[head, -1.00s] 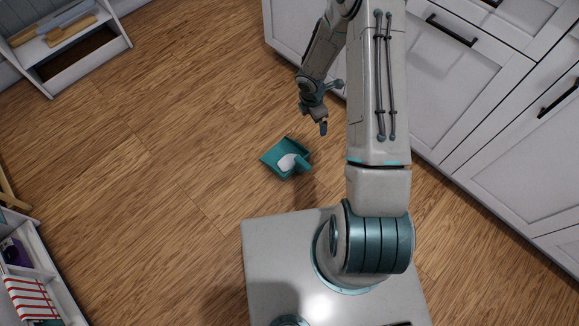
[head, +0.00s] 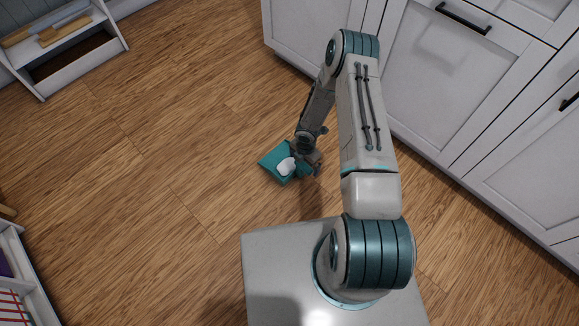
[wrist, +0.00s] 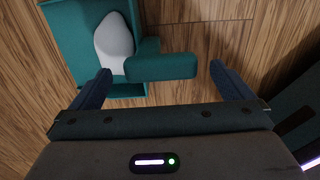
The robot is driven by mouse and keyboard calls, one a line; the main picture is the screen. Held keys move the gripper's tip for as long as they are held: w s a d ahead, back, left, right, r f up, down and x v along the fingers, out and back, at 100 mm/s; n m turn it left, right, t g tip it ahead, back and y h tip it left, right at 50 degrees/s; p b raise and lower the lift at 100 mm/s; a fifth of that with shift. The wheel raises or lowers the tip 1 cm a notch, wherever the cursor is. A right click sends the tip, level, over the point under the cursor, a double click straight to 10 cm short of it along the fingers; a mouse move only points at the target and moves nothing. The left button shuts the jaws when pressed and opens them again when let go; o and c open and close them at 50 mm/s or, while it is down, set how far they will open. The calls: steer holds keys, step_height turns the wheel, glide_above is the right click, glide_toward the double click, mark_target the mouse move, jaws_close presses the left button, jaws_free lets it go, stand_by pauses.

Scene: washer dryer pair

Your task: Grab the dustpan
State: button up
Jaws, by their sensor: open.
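The teal dustpan (head: 274,163) lies on the wood floor in front of my base, with a pale grey-white object (head: 286,166) in its pan. In the wrist view the dustpan (wrist: 68,40) is at the upper left, and its short handle (wrist: 165,66) points right. The pale object (wrist: 114,42) also shows there. My gripper (head: 308,168) is low over the handle side of the dustpan. In the wrist view my gripper (wrist: 160,80) is open, with one finger to each side and the handle extending across between the fingertips. I cannot tell whether a finger touches it.
White cabinets (head: 430,70) with black handles stand at the right and back. A white shelf (head: 70,50) with wooden-handled brushes is at the upper left. Another white shelf (head: 28,270) is at the lower left. The floor (head: 150,190) left of the dustpan is clear.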

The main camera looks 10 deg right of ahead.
steer(key=shift+s+f+b, duration=0.15)
steer(key=shift+f+b, duration=1.4)
steer(key=shift+f, duration=1.15)
steer(key=shift+c, duration=0.3)
steer(key=shift+r, duration=0.1)
steer(key=c, duration=1.5)
